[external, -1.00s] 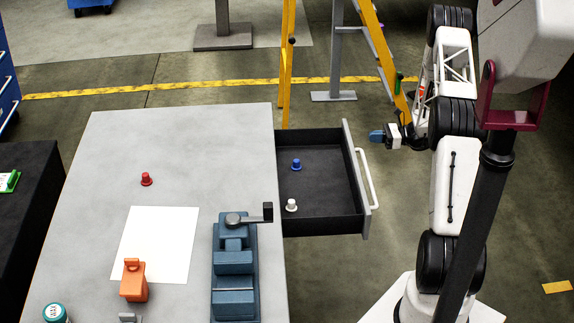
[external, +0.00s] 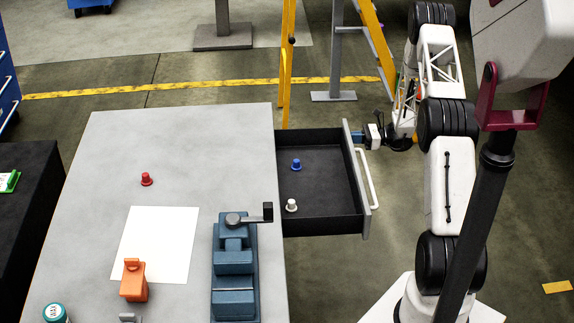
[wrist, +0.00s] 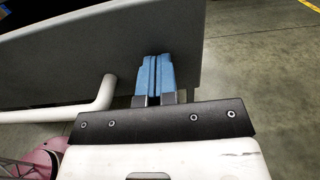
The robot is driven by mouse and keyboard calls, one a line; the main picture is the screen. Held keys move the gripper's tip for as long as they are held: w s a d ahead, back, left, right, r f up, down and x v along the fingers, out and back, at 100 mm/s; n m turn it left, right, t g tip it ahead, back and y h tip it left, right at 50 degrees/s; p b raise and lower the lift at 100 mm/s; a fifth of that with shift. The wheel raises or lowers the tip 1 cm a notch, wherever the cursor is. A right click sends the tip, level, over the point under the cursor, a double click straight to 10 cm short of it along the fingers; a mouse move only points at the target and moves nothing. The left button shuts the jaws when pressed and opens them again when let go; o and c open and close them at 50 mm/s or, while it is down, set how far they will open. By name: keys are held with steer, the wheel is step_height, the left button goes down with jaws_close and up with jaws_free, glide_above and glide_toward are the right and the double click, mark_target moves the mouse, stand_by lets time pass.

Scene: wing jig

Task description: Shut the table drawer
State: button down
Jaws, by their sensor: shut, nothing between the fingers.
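The table drawer (external: 326,222) sticks out from the right side of the grey table (external: 200,135). Its grey front panel (external: 352,190) carries a white bar handle (external: 368,180). A blue peg (external: 296,164) and a white peg (external: 291,205) stand inside on the dark floor. My gripper (external: 358,137) is shut and empty, with its blue fingertips at the outer face of the front panel, near its far end beyond the handle. In the wrist view the shut fingers (wrist: 154,78) point at the grey panel (wrist: 185,40), with the handle (wrist: 70,110) to their left. I cannot tell whether they touch it.
On the table are a red peg (external: 146,179), a white sheet (external: 160,245), an orange block (external: 133,283) and a blue vise (external: 235,265) near the drawer. A yellow ladder (external: 288,60) stands behind the drawer.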

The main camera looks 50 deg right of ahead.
mark_target(312, 148)
steer(key=x, duration=3)
steer(key=shift+f, duration=0.1)
steer(key=shift+w, duration=0.1)
steer(key=v, duration=1.5)
